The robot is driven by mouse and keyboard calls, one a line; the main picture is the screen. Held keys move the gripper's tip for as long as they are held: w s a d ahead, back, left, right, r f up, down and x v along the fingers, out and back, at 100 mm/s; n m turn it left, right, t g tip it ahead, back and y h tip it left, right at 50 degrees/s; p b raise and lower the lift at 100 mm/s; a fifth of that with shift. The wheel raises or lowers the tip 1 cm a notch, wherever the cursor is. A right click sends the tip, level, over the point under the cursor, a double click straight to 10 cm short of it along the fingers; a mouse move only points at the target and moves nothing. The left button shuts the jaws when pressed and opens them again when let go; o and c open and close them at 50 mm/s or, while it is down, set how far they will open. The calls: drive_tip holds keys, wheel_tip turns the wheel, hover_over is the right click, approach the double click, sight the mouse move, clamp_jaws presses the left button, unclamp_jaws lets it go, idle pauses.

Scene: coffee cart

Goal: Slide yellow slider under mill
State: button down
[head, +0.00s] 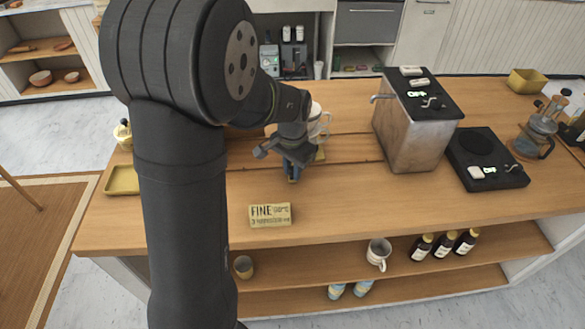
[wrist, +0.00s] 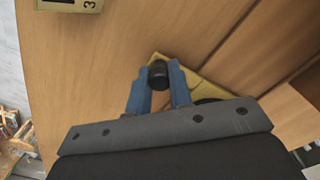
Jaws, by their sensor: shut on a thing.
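The yellow slider (wrist: 206,86) lies on the wooden counter in the wrist view, with a black knob (wrist: 158,77) at its near corner. A small yellow edge of it (head: 320,154) shows in the head view beside my gripper (head: 291,172). The blue fingers of my gripper (wrist: 159,70) are shut on the black knob, one on each side. A dark round part stands on the slider, mostly hidden by my gripper body. I cannot make out the mill clearly; my arm covers much of that area in the head view.
A white cup-like thing (head: 317,120) shows behind my wrist. A yellow sign (head: 270,215) stands near the counter's front. A metal coffee machine (head: 405,140) and a black scale (head: 485,160) are to the right. A yellow tray (head: 122,180) is at the left edge.

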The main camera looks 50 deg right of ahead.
drive_tip(key=w+a, duration=0.9)
drive_tip(key=w, duration=0.1)
drive_tip(key=shift+a, duration=0.35)
drive_tip(key=c, duration=1.3)
unclamp_jaws()
drive_tip(key=shift+s, duration=0.1)
drive_tip(key=shift+s, duration=0.1)
drive_tip(key=s+d, duration=0.9)
drive_tip(key=shift+s+d, duration=0.15)
drive_tip(key=shift+d, duration=0.1)
drive_tip(key=s+r+m+t+h, duration=0.1)
drive_tip(key=s+r+m, duration=0.1)
drive_tip(key=r, duration=1.1)
drive_tip(key=s+d+r+m+t+h, duration=0.1)
drive_tip(key=r+m, duration=0.4)
drive_tip(key=r, duration=0.8)
drive_tip(key=shift+s+t+h, duration=0.3)
drive_tip(key=shift+s+t, duration=0.1)
drive_tip(key=shift+s, duration=0.2)
